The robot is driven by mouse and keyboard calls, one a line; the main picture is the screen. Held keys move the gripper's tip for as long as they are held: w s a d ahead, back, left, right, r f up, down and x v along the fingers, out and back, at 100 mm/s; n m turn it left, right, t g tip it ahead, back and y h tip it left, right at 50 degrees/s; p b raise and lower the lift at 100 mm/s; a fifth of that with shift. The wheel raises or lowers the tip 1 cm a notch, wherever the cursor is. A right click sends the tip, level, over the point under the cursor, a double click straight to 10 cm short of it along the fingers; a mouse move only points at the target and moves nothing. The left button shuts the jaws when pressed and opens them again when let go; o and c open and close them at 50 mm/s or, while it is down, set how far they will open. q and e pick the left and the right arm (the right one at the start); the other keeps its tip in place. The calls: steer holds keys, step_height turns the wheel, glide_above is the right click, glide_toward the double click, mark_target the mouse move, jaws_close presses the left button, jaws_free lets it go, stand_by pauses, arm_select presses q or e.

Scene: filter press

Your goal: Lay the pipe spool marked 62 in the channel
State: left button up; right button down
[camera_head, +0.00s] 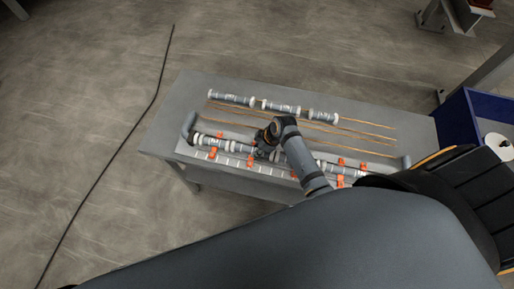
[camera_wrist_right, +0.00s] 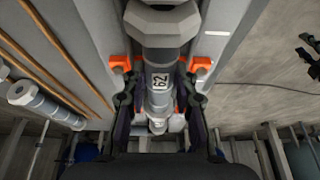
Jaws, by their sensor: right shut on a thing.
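The pipe spool marked 62 (camera_wrist_right: 158,102) is a grey cylinder with its label facing the right wrist camera. My right gripper (camera_wrist_right: 159,84) is shut on it, with one finger on each side. In the head view my right gripper (camera_head: 267,140) is over the front row on the table. The channel (camera_head: 235,160) runs along the table's front side with orange clips (camera_head: 212,153). The spool lies in line with the row, between two orange clips. My gripper and arm hide it in the head view, and I cannot tell whether it touches the channel floor. My left gripper is out of view.
Other spools (camera_head: 231,98) lie in a row at the table's back. Thin copper-coloured rods (camera_head: 350,132) lie between the rows. Grey elbows (camera_head: 188,124) stand at the channel's ends. A blue bin (camera_head: 455,118) is at the right. A dark cable (camera_head: 110,150) crosses the floor at left.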

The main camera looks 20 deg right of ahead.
steer(key=c, duration=1)
jaws_free()
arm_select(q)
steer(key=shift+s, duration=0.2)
arm_select(e)
steer(key=v, duration=1.2)
steer(key=shift+f, duration=0.1)
steer(key=shift+s, duration=0.1)
